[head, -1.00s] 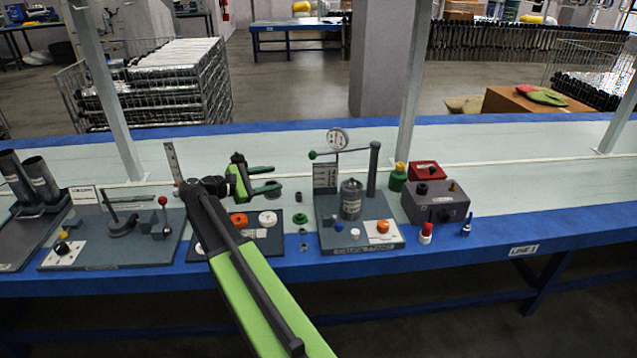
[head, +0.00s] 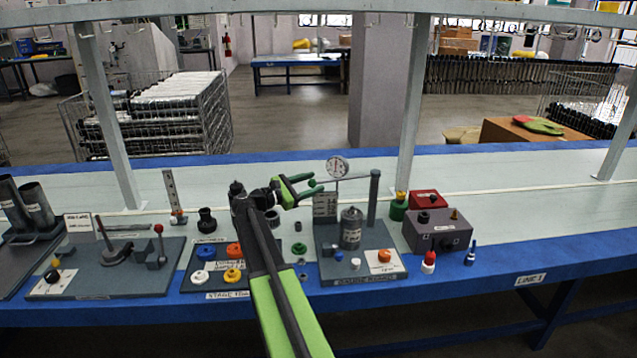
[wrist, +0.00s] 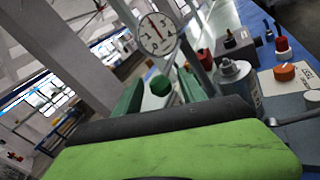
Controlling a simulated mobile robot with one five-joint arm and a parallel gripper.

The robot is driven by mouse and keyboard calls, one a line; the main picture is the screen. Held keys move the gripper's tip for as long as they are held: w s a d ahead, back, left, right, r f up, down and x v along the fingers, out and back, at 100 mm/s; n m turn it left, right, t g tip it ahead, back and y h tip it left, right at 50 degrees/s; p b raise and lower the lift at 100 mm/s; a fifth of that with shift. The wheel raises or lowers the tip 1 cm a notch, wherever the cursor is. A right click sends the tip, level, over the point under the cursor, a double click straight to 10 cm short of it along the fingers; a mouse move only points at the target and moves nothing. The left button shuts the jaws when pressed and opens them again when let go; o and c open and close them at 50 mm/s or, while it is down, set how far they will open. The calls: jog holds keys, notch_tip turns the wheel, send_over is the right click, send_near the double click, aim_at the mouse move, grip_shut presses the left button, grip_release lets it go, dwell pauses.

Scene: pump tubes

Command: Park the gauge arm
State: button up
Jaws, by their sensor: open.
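The gauge arm (head: 352,177) is a thin bar reaching left from a grey post (head: 374,187) on the gauge board (head: 352,272). A round white dial (head: 337,167) sits on it, and it also shows in the wrist view (wrist: 157,34). A green ball knob (wrist: 160,85) ends the arm. My gripper (head: 310,185) is open at this left end. In the wrist view the knob appears between my two green fingers; I cannot tell if either touches it. The fingers partly hide the knob in the head view.
An orange knob (head: 384,256) is on the board. A grey box (head: 437,230) and a red box (head: 427,199) stand to the right. The bench is clear farther right.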

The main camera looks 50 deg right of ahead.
jog(key=x, duration=0.3)
jog(key=shift+d, duration=0.2)
grip_shut()
jog(key=shift+w+r, duration=0.1)
dwell(1.1)
